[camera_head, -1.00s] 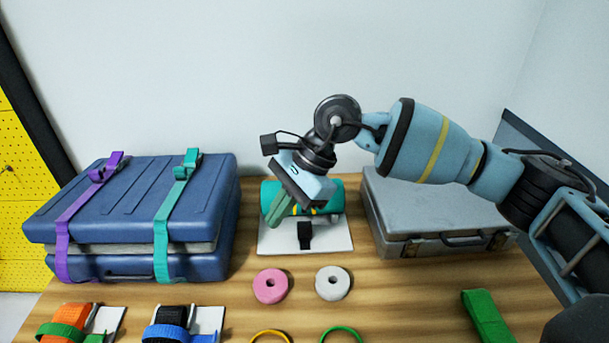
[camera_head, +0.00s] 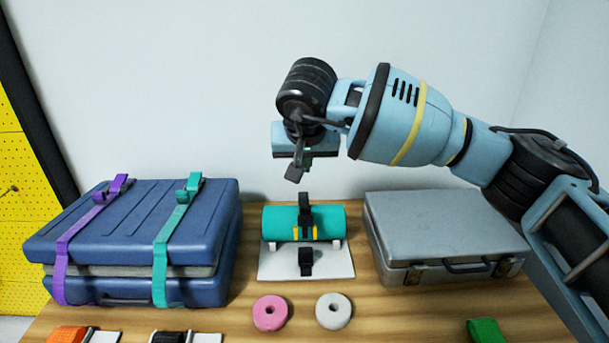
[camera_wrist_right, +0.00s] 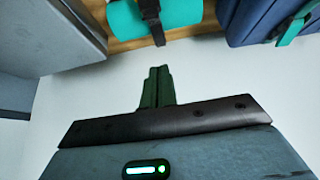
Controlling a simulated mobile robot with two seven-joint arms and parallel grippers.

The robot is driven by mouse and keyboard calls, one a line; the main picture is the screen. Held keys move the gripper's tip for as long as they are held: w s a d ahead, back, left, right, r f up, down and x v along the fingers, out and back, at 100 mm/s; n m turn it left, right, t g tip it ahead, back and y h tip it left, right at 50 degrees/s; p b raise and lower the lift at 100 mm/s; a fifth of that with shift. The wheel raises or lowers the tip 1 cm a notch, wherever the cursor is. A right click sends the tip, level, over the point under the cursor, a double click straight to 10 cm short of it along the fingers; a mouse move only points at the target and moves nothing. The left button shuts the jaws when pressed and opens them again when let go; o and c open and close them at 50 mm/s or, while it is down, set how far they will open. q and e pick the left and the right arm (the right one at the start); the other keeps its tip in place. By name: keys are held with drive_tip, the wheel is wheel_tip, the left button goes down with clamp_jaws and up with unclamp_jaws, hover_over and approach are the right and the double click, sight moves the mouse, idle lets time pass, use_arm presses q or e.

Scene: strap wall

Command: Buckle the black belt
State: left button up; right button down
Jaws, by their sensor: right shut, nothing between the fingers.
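The black belt (camera_head: 306,212) runs over a teal roll (camera_head: 276,222) on a white plate (camera_head: 277,264). A separate-looking black piece (camera_head: 306,262) sits on the plate in front; I cannot tell whether the two are joined. In the right wrist view the belt (camera_wrist_right: 150,12) crosses the roll (camera_wrist_right: 124,18) at the top edge. My right gripper (camera_wrist_right: 158,70) is shut and empty, its green fingers together, apart from the belt. My left gripper is not in view.
A blue case (camera_head: 140,235) with purple and teal straps stands left, and a grey case (camera_head: 440,225) right. A pink ring (camera_head: 270,313) and a white ring (camera_head: 333,311) lie in front. Orange, black and green items show at the lower edge.

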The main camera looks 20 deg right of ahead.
sight(304, 207)
drive_tip(key=x, duration=0.8)
drive_tip(key=shift+w+f, duration=0.1)
drive_tip(key=shift+f, duration=0.3)
drive_tip(key=shift+s+a+p, duration=0.15)
drive_tip(key=shift+s+p, duration=0.1)
drive_tip(key=shift+s, duration=0.3)
drive_tip(key=shift+s+a+p, duration=0.15)
drive_tip(key=shift+s+p, duration=0.05)
drive_tip(key=shift+s, duration=0.4)
drive_tip(key=shift+s+a+f, duration=0.15)
drive_tip(key=shift+s+f, duration=0.05)
drive_tip(key=shift+s, duration=0.35)
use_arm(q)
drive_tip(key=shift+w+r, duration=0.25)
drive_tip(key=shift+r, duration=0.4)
use_arm(e)
drive_tip(key=shift+s+f, duration=0.15)
drive_tip(key=shift+a+f, duration=0.1)
